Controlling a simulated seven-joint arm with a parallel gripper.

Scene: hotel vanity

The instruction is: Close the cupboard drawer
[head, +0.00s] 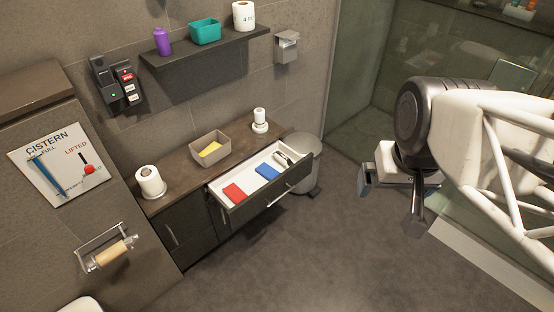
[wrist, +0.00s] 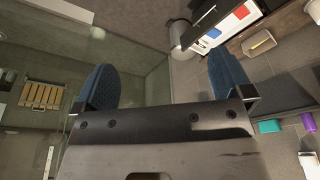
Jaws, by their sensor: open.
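The cupboard drawer (head: 268,201) is pulled out from the dark low cupboard (head: 190,222) in the head view. It has a dark front with a metal handle and a white inside, holding a red item (head: 234,192), a blue item (head: 267,173) and a small dark item. The drawer also shows at the top right of the wrist view (wrist: 241,17). My gripper (head: 392,205) is to the right of the drawer, well apart from it and touching nothing. In the wrist view its two blue fingers (wrist: 165,85) are spread wide with nothing between them.
A grey bin (head: 304,165) stands beside the cupboard's right end. The cupboard top carries a toilet roll (head: 150,181), a basket (head: 210,149) and a small white stack (head: 260,121). A shelf (head: 205,49) hangs above. A glass partition (head: 345,75) is behind. The floor in front is clear.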

